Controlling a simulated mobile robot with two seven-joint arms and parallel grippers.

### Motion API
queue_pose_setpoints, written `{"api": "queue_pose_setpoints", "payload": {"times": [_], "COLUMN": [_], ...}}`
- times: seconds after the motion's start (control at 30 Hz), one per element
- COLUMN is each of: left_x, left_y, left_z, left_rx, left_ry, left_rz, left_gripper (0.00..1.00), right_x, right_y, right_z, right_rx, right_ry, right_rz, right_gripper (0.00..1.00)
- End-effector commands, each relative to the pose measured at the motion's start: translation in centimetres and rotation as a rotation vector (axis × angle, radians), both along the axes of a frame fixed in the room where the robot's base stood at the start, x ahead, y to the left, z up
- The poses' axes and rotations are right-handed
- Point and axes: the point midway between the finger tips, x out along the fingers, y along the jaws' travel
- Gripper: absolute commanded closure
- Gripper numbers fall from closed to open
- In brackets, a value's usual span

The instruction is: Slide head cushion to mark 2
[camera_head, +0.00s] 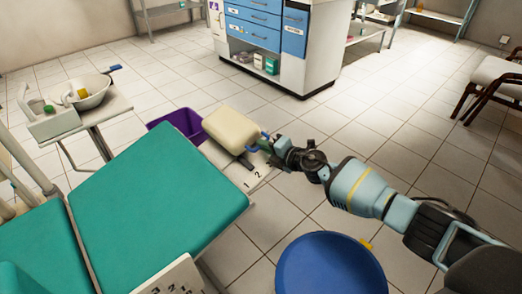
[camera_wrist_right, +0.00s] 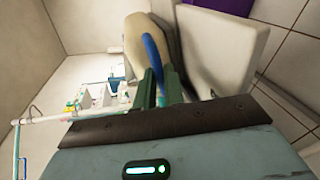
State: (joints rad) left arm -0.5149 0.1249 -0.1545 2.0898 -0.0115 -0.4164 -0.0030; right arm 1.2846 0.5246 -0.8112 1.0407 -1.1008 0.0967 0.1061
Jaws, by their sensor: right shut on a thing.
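The cream head cushion (camera_head: 232,129) sits at the far end of the green dental chair (camera_head: 150,205), above a pale plate (camera_head: 222,160) with the printed marks 1 and 2 (camera_head: 257,174). A dark strip shows on the plate next to mark 1. My right gripper (camera_head: 264,145) reaches in from the right and is shut on the cushion's blue handle. In the right wrist view, the blue handle (camera_wrist_right: 153,52) runs between the green fingers (camera_wrist_right: 155,88), with the cushion (camera_wrist_right: 138,45) behind it. My left gripper is not in view.
A purple bin (camera_head: 175,122) stands behind the cushion. A blue round stool (camera_head: 328,265) is in front of my right arm. A basin (camera_head: 88,92) is at the left, a blue-drawered cabinet (camera_head: 253,45) at the back.

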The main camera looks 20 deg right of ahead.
Motion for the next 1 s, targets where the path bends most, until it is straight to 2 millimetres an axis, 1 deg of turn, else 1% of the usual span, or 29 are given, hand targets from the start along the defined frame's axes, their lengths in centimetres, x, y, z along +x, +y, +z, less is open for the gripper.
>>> {"api": "queue_pose_setpoints", "payload": {"times": [0.07, 0.1, 0.23, 0.27, 0.53, 0.63, 0.8, 1.0], "left_x": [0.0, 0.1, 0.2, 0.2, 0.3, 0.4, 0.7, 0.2], "left_y": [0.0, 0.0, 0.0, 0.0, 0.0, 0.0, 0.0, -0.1], "left_z": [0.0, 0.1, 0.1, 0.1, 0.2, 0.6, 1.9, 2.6], "left_rx": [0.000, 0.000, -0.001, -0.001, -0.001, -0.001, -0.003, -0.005], "left_ry": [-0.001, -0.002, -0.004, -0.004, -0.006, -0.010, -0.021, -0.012], "left_rz": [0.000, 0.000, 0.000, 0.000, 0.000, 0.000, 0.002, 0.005], "left_gripper": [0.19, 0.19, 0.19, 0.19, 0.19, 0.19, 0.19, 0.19], "right_x": [0.0, 0.0, 0.0, 0.0, -0.1, -0.6, -2.6, -5.3], "right_y": [-0.2, -0.2, -0.1, -0.1, 0.0, -0.2, -1.1, -2.2], "right_z": [0.0, 0.0, 0.0, 0.0, 0.0, 0.2, 1.0, 1.6], "right_rx": [-0.001, -0.001, 0.000, 0.000, 0.000, -0.001, -0.001, -0.002], "right_ry": [-0.002, -0.002, -0.001, -0.001, 0.000, -0.001, 0.000, -0.001], "right_rz": [-0.004, -0.005, -0.004, -0.003, -0.001, -0.001, 0.000, -0.001], "right_gripper": [1.00, 0.87, 0.70, 0.67, 0.67, 0.67, 0.67, 0.67]}}
